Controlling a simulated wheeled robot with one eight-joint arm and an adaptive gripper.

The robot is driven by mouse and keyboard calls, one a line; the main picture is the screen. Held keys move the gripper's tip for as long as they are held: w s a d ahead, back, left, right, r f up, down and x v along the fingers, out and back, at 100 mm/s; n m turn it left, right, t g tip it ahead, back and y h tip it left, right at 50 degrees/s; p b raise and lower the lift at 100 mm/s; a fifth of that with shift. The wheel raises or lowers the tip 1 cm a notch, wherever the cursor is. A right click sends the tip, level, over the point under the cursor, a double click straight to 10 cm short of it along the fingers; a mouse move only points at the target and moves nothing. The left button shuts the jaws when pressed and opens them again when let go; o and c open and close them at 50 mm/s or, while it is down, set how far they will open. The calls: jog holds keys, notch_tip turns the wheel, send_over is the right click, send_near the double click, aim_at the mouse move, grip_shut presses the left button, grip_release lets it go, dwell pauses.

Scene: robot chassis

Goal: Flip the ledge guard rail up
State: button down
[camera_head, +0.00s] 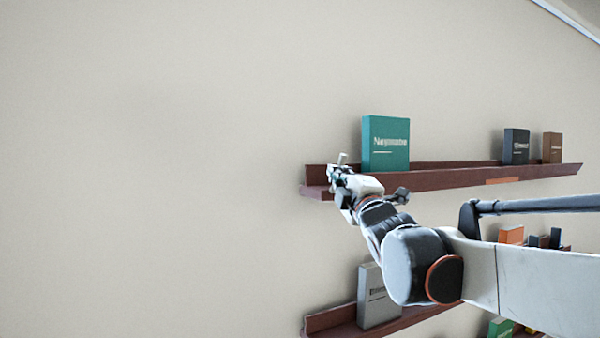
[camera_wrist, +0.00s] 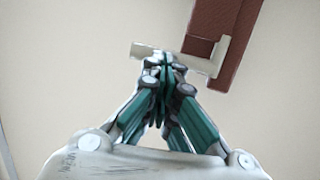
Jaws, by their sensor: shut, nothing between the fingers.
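The upper brown wall ledge (camera_head: 450,178) has its left end beside my gripper (camera_head: 338,174). In the wrist view, the ledge's end (camera_wrist: 238,50) shows at the upper right. A pale, bent bar (camera_wrist: 198,63) at this end looks like the guard rail. It runs left past the ledge, across the tips of my gripper (camera_wrist: 163,62). A small pale upright piece (camera_head: 342,158) above the gripper in the head view may be part of it. My gripper is shut with nothing between its fingers. Its tips overlap the bar in view; I cannot tell whether they touch.
A teal book (camera_head: 386,144) stands on the upper ledge just right of my gripper. A dark book (camera_head: 516,146) and a brown book (camera_head: 552,147) stand farther right. A lower ledge (camera_head: 330,319) holds a grey book (camera_head: 377,296). The wall to the left is bare.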

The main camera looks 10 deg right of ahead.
jog(key=shift+w+a+r, duration=0.2)
jog(key=shift+w+r, duration=0.25)
jog(key=shift+w, duration=0.15)
jog(key=shift+w+a+r, duration=0.15)
jog(key=shift+w+r, duration=0.3)
jog(key=shift+w, duration=0.1)
